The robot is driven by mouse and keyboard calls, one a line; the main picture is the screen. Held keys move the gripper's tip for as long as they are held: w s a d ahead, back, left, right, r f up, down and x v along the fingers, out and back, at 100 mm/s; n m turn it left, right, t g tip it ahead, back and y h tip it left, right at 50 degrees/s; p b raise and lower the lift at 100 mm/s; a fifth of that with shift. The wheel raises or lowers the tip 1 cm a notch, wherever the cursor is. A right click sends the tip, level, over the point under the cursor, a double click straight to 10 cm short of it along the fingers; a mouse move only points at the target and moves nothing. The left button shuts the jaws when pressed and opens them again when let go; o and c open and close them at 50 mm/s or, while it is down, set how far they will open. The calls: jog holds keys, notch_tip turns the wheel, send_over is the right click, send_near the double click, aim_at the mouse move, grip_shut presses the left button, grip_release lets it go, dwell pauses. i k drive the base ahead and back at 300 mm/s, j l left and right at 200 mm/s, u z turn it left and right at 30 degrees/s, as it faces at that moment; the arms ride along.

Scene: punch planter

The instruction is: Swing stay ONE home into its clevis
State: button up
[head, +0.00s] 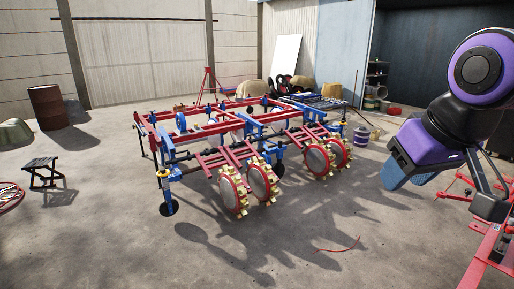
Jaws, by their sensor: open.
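The planter (215,124), with a red and blue frame, stands on the concrete floor left of centre. Two pairs of round punch wheels (234,192) with yellowish rim teeth hang at its front, the second pair (316,161) further right. I cannot tell which part is stay ONE, or where its clevis is; both are too small or hidden. My gripper (409,174) is at the right, below my purple and black arm, with its blue fingers pointing down-left. It looks open and empty, and in the picture it is well right of the planter's wheels.
Red metalwork (490,264) fills the lower right corner. A thin red curved piece (340,247) lies on the floor. A black stool (42,172) and a rusty barrel (48,107) stand left. The front floor is mostly clear.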

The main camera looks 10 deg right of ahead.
aim_at(439, 194)
jog(key=i+z, duration=0.15)
jog(key=i, duration=0.3)
jog(key=i+j+z, duration=0.1)
jog(key=i, duration=0.35)
jog(key=i+j+z, duration=0.15)
jog(key=i, duration=0.25)
jog(key=i+j+z, duration=0.15)
jog(key=i+j, duration=0.15)
jog(key=i, duration=0.15)
jog(key=i+l+z, duration=0.25)
jog(key=i+z, duration=0.15)
jog(key=i+l+z, duration=0.1)
jog(key=i+z, duration=0.35)
jog(key=i+j+z, duration=0.1)
jog(key=i+z, duration=0.3)
jog(key=i+j+z, duration=0.25)
jog(key=i+z, duration=0.15)
jog(key=i, duration=0.15)
jog(key=i+l+z, duration=0.1)
jog(key=i, duration=0.4)
